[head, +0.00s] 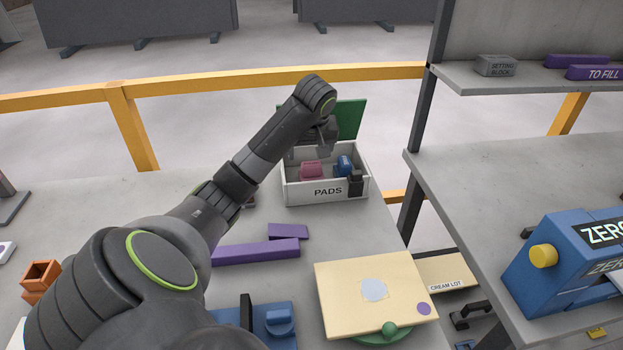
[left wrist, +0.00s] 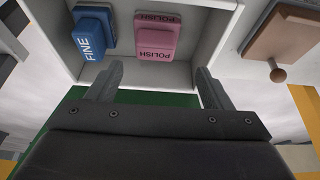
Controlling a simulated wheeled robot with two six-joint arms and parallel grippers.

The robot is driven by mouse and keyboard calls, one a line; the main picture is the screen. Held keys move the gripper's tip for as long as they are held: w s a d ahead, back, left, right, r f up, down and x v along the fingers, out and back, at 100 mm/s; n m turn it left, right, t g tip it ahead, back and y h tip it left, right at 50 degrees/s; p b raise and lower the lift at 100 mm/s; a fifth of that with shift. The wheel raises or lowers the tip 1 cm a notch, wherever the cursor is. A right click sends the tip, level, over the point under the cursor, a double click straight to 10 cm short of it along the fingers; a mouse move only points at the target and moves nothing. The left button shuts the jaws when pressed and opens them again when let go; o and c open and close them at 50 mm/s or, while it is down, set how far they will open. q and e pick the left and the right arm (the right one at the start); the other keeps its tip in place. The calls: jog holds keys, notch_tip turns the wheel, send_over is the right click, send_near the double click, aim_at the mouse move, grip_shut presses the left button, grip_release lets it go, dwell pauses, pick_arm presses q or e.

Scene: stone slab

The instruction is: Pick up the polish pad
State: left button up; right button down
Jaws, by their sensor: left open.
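The pink polish pad (head: 311,170) lies inside the white box labelled PADS (head: 297,192). In the left wrist view the pad (left wrist: 157,36) reads POLISH and sits beyond my fingertips, roughly between their lines. My left gripper (head: 325,146) is over the back part of the box near the open green lid (head: 350,118). In the left wrist view my left gripper (left wrist: 157,78) is open, with nothing between its fingers. My right gripper is not in view.
A blue FINE pad (left wrist: 94,33) sits beside the polish pad in the box. Purple bars (head: 255,251) and a cream slab (head: 345,290) lie on the bench in front.

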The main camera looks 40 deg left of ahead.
aim_at(311, 163)
pick_arm(q)
jog(key=shift+w+d+p+x, duration=0.1)
jog(key=shift+w+p+x, duration=0.1)
jog(key=shift+x, duration=1.55)
jog(key=shift+w+d+p+x, duration=0.1)
jog(key=shift+d+p+x, duration=0.05)
jog(key=shift+x, duration=1.6)
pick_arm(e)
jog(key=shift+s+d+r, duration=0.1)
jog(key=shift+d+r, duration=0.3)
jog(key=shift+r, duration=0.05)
pick_arm(q)
jog(key=shift+c, duration=0.3)
jog(key=c, duration=1)
jog(key=shift+r, duration=0.1)
jog(key=shift+c, duration=0.2)
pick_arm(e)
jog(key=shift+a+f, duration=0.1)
